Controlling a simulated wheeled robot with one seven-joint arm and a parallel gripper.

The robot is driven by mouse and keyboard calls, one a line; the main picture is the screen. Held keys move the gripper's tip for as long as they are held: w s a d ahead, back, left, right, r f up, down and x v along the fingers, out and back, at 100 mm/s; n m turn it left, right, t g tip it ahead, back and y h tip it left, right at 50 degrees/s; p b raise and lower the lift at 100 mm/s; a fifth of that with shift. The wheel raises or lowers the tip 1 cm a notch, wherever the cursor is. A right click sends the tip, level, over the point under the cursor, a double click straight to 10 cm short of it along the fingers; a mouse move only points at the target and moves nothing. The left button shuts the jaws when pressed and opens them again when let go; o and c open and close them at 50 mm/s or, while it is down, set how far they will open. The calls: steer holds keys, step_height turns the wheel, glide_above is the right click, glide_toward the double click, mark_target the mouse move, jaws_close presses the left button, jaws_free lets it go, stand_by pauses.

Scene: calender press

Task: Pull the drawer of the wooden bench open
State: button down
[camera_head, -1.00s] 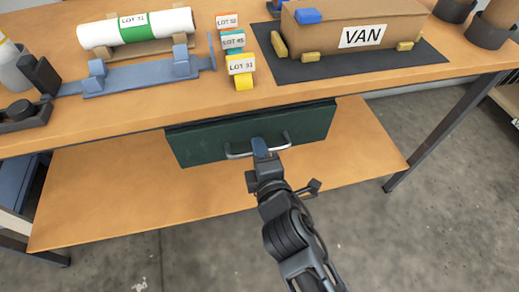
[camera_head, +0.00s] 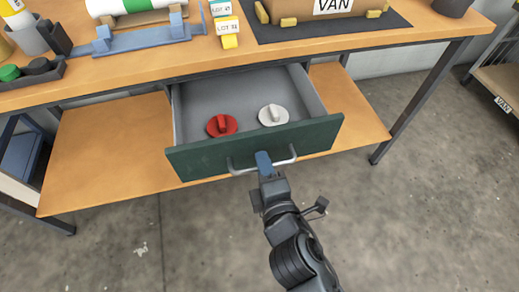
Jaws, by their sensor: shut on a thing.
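The wooden bench (camera_head: 125,75) spans the upper part of the view. Its drawer (camera_head: 205,160) has a dark green front and a grey inside, and it stands pulled out well beyond the bench edge. A light metal bar handle (camera_head: 238,170) is on its front. My gripper (camera_head: 264,162) is shut on the handle near its middle, with blue fingertips over the bar. A red knobbed disc (camera_head: 222,125) and a white knobbed disc (camera_head: 273,115) lie inside the drawer.
A lower wooden shelf (camera_head: 95,165) runs under the drawer. A bench leg (camera_head: 422,100) stands at right. On the bench top are a cardboard box labelled VAN (camera_head: 285,8) on a dark mat and a blue cradle (camera_head: 140,43). The grey floor in front is clear.

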steer(key=shift+f+v, duration=0.15)
steer(key=shift+v, duration=0.65)
steer(key=shift+f+v, duration=0.2)
steer(key=shift+v, duration=0.6)
steer(key=c, duration=1.2)
jaws_free()
steer(key=shift+s+d, duration=0.1)
steer(key=shift+b+v, duration=0.35)
steer(key=shift+v, duration=3.45)
